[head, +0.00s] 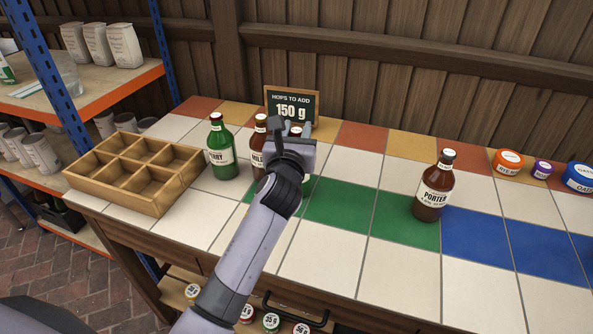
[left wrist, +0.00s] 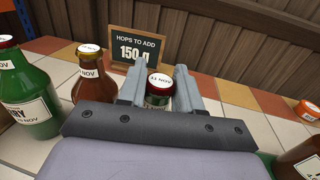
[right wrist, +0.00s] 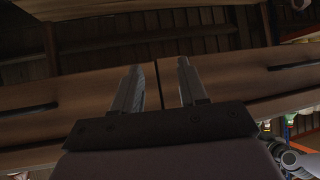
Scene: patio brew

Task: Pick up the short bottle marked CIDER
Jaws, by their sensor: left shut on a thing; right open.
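My left gripper (head: 297,134) is over the tiled table, shut on a bottle with a white-topped red cap (left wrist: 160,82). In the left wrist view the cap and dark green neck show between the fingers (left wrist: 160,92). Its label is hidden, so I cannot read its name. In the head view, my arm and gripper cover most of it. Whether it touches the table is hidden. My right gripper (right wrist: 165,88) is open and empty, facing wooden drawer fronts or boards.
Left of the gripper stand a green bottle (head: 221,150) and a brown bottle (head: 257,152). A brown PORTER bottle (head: 435,190) stands right. A sign reading 150 g (head: 292,104) is behind. An empty divided wooden crate (head: 130,203) is at left, round tubs (head: 508,163) at far right.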

